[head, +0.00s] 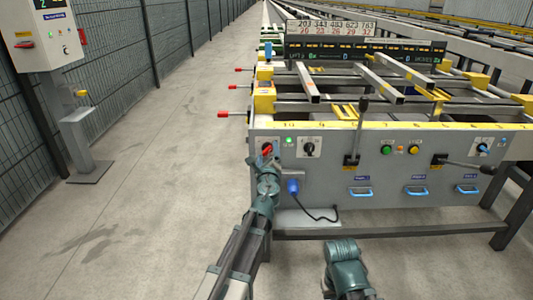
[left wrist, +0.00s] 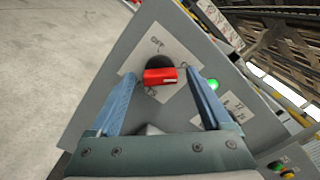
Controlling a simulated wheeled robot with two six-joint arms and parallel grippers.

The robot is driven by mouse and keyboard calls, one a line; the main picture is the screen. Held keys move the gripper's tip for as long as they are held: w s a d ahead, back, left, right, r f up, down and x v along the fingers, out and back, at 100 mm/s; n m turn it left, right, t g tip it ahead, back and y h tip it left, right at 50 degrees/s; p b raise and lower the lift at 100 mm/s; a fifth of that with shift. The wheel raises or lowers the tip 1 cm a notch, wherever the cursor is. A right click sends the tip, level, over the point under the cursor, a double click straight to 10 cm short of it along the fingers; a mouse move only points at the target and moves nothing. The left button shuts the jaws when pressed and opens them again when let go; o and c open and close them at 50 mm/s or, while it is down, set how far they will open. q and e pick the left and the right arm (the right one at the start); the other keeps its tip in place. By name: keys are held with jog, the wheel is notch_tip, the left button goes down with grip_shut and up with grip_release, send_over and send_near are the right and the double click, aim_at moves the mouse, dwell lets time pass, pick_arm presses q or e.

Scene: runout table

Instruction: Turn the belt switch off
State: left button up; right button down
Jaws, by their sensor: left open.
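The belt switch is a red bar handle (left wrist: 160,76) on a dark round base, on a pale plate with an OFF mark above it in the left wrist view. The bar lies roughly crosswise in that view. In the head view the red handle (head: 267,150) is at the left end of the grey control panel, partly covered by my gripper. My left gripper (left wrist: 164,92) is open, with one blue finger on each side of the handle; I cannot tell if they touch it. It also shows in the head view (head: 267,165). My right gripper's fingers do not show.
A lit green lamp (left wrist: 212,84) is just right of the switch. A black rotary knob (head: 309,147), levers (head: 352,158) and buttons (head: 386,149) are farther right on the panel. A blue plug (head: 293,187) with a black cable is below.

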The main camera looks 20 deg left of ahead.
pick_arm(q)
grip_shut()
dwell(0.5)
jog(key=shift+n, duration=0.3)
jog(key=n, duration=1.3)
jog(key=shift+n, duration=2.1)
